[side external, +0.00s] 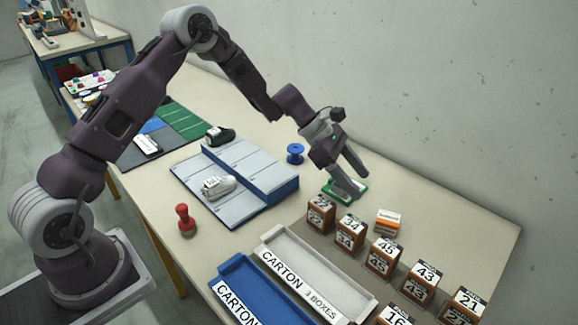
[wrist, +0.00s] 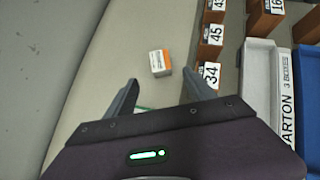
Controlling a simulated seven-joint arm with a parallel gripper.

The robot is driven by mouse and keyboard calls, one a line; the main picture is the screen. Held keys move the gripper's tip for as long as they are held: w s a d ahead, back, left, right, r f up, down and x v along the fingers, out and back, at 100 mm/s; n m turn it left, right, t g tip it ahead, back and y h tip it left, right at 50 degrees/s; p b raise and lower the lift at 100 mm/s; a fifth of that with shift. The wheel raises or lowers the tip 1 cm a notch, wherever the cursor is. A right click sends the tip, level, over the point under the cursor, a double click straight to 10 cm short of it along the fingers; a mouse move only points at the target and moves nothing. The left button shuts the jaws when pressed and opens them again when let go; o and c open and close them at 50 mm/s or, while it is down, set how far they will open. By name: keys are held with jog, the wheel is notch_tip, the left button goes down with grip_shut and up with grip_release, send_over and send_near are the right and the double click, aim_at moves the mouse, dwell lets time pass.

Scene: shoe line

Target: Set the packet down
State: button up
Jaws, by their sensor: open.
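A small white and orange packet (side external: 388,222) rests on the table behind the row of numbered brown boxes. It also shows in the wrist view (wrist: 160,63), beyond my fingertips and apart from them. My gripper (side external: 355,181) is open, with its fingers pointing down over a green and white item (side external: 357,188) on the table. In the wrist view the two fingers (wrist: 163,90) stand wide apart with nothing held between them. Only a thin greenish edge of the item shows there; my gripper hides the rest.
Numbered brown boxes (side external: 350,233) stand in front of the packet. A white carton tray (side external: 290,245) and a blue one (side external: 235,270) lie nearer. A blue spool (side external: 295,153), a grey panel board (side external: 190,180) and a red stamp (side external: 185,220) are to the left. Table beyond the packet is clear.

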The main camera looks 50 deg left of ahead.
jog(key=s+r+m+y, duration=0.4)
jog(key=s+r+m, duration=0.9)
jog(key=s+r, duration=0.55)
jog(key=s+a+r+m+t+y, duration=0.1)
jog(key=s+a+m, duration=0.3)
jog(key=s, duration=0.6)
jog(key=s+a+m+t+y, duration=0.1)
jog(key=s+a+m+y, duration=0.2)
jog(key=s, duration=0.7)
jog(key=a+m, duration=0.1)
jog(key=m, duration=0.1)
jog(key=shift+a+r+m, duration=0.25)
jog(key=shift+r+m, duration=0.05)
jog(key=shift+r, duration=0.1)
